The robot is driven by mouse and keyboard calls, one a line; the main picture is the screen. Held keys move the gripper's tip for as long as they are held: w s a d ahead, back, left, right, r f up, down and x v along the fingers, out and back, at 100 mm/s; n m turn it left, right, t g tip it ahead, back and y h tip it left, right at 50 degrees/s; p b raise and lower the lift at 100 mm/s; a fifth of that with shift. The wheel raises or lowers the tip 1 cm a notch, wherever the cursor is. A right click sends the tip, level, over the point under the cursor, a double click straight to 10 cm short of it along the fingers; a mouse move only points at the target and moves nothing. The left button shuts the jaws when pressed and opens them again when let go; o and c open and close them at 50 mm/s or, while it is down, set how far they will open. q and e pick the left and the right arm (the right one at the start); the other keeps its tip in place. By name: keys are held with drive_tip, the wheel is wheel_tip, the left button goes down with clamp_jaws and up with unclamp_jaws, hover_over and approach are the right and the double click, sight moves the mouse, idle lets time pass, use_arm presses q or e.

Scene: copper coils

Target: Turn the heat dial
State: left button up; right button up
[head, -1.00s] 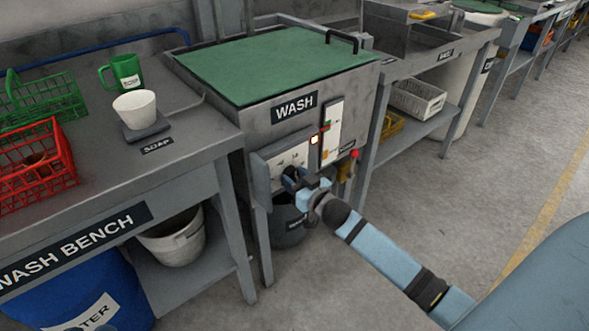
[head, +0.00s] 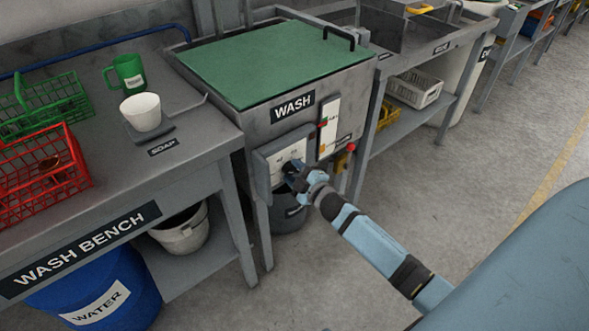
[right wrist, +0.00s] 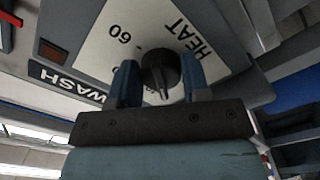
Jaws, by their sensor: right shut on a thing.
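The heat dial (right wrist: 160,72) is a dark round knob on a white plate marked HEAT and 60 in the right wrist view. The plate (head: 283,153) is on the front of the grey WASH tank (head: 232,128) in the head view. My right gripper (right wrist: 157,80) is shut on the dial, with one blue finger on each side of it. In the head view, my right gripper (head: 293,172) covers the dial and part of the plate. My left gripper is not in view.
The wash bench (head: 205,133) stands at the left with a red basket (head: 45,170), a green basket (head: 40,108), a green mug (head: 128,72) and a white cup (head: 142,112). A dark bucket (head: 290,217) stands under the tank. The floor at right is clear.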

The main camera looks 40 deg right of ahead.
drive_tip(key=n, duration=0.3)
drive_tip(key=shift+r+n, duration=0.1)
drive_tip(key=shift+n, duration=0.2)
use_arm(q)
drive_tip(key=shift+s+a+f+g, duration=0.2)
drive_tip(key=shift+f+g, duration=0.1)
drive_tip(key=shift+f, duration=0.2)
use_arm(e)
drive_tip(key=shift+r+n, duration=0.1)
drive_tip(key=shift+n, duration=1.6)
drive_tip(key=o, duration=0.9)
